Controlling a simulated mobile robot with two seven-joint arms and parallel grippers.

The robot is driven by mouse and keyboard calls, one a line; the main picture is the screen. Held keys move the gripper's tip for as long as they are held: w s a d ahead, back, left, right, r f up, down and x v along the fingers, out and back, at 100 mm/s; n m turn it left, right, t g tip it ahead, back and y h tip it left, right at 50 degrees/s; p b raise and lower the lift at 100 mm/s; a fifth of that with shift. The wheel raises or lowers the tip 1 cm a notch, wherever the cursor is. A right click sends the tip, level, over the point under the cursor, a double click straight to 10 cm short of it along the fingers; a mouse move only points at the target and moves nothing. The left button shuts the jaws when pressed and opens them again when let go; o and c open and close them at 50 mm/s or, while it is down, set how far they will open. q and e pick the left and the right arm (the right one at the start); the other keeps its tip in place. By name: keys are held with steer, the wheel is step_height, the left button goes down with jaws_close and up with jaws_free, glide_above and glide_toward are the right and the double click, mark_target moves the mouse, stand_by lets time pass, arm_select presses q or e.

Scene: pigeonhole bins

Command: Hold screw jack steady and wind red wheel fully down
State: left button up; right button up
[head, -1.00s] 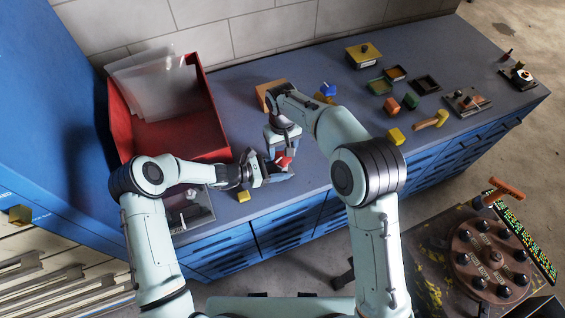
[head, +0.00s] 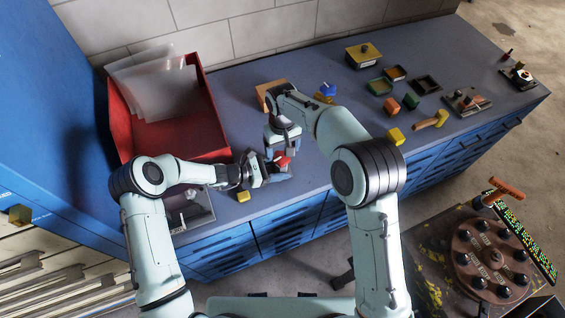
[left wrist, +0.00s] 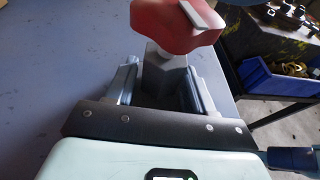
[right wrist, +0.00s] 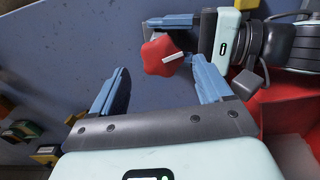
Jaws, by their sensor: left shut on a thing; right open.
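The screw jack has a grey body (left wrist: 165,75) and a red wheel (left wrist: 178,25) on top with a pale bar marking. My left gripper (left wrist: 163,88) is shut on the grey body from the side, below the wheel. In the head view the red wheel (head: 282,162) shows between my two grippers. My right gripper (right wrist: 160,85) is open and points down above the jack. In the right wrist view the red wheel (right wrist: 161,54) lies just beyond the open fingers, apart from both. The jack's base is hidden.
A red bin (head: 170,140) with clear sheets stands left of the jack. A yellow block (head: 243,196) lies near the bench's front edge. Several small blocks and trays, including a yellow-topped box (head: 363,54), stand to the right.

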mark_target(282, 157)
arm_select(q)
steer(key=shift+a+f, duration=0.1)
steer(key=shift+f, duration=0.1)
arm_select(e)
steer(key=shift+a+f, duration=0.1)
steer(key=shift+f, duration=0.1)
steer(key=shift+f, duration=1.65)
arm_select(q)
steer(key=shift+s, duration=0.1)
arm_select(e)
steer(key=c, duration=1.3)
steer(key=o, duration=1.3)
steer(key=shift+r, duration=0.1)
steer(key=shift+r, duration=2.95)
